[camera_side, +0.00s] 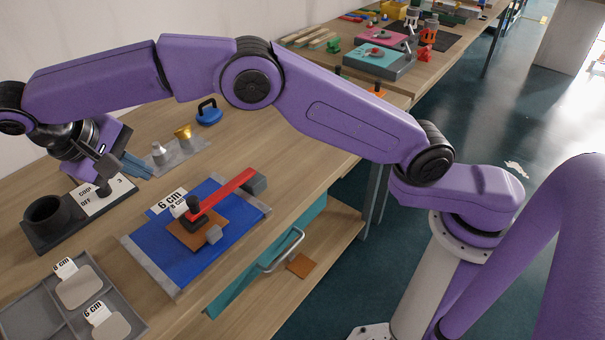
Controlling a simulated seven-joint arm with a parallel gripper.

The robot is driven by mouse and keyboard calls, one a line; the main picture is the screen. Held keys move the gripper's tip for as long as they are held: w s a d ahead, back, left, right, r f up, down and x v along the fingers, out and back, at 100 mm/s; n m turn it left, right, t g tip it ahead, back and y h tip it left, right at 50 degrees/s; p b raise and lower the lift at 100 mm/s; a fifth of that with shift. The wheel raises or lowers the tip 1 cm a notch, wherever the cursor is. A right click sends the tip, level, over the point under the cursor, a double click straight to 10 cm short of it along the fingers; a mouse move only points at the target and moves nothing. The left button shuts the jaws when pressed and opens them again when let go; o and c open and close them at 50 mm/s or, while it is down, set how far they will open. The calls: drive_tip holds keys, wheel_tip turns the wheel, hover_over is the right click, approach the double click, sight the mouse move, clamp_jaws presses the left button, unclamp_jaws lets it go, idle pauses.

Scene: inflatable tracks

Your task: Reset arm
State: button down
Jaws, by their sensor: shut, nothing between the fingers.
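My gripper (137,166) is at the left of the wooden bench, pointing down and to the right beside a white label plate. It is shut and empty; the wrist partly hides it. A red bar (228,192) lies slantwise over a blue mat (150,247).
A black cup (44,212) on a dark base stands left of my gripper. A grey plate (183,154) with small metal pieces is just right of it. A blue handled weight (209,113) stands behind. A grey tray (37,316) is at front left.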

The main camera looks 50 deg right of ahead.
drive_tip(key=s+d+f+n+y, duration=0.1)
drive_tip(key=s+d+n+y, duration=0.2)
drive_tip(key=s+d, duration=1.1)
drive_tip(key=s+d+f+n+y, duration=0.1)
drive_tip(key=s+d+n+y, duration=0.2)
drive_tip(key=s+d+n, duration=0.4)
drive_tip(key=s+d, duration=0.8)
drive_tip(key=s, duration=0.2)
drive_tip(key=shift+d+f+y, duration=0.25)
drive_tip(key=shift+f+y, duration=0.05)
